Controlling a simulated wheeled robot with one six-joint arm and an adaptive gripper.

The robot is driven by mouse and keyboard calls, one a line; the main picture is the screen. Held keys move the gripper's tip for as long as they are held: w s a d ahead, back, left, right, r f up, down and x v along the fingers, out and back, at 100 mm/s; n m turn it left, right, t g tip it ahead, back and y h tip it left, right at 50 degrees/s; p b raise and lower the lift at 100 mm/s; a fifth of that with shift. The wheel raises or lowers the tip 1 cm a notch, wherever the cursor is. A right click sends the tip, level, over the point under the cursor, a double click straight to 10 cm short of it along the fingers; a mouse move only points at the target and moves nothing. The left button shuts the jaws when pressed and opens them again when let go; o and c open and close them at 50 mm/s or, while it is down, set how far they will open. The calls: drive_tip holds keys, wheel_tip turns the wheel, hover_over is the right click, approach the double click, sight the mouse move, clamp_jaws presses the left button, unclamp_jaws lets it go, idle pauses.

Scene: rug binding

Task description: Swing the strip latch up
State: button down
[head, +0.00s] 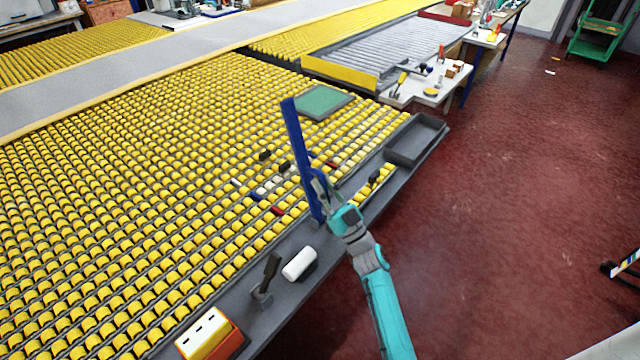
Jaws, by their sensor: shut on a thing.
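A long flat blue bar (296,140), which looks like the strip latch, stands steeply up from near the table's dark front edge, its top leaning slightly left. My gripper (319,189) is against the lower part of this bar and is shut on it. The fingertips are small here and partly merge with the bar. The bar's lower end shows just left of my gripper, and I cannot make out a hinge there.
A roller table with yellow rollers (120,200) fills the left. Along its dark edge are an empty grey tray (420,138), a white roll (299,263), a black upright lever (270,268) and an orange-and-white box (208,332). A green pad (321,102) lies behind.

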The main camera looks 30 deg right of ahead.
sight(324, 180)
drive_tip(key=shift+s+f, duration=0.1)
idle(0.3)
drive_tip(key=c, duration=1.1)
unclamp_jaws()
drive_tip(key=shift+c, duration=0.2)
wheel_tip(324, 180, up, 10)
drive_tip(key=shift+r, duration=0.1)
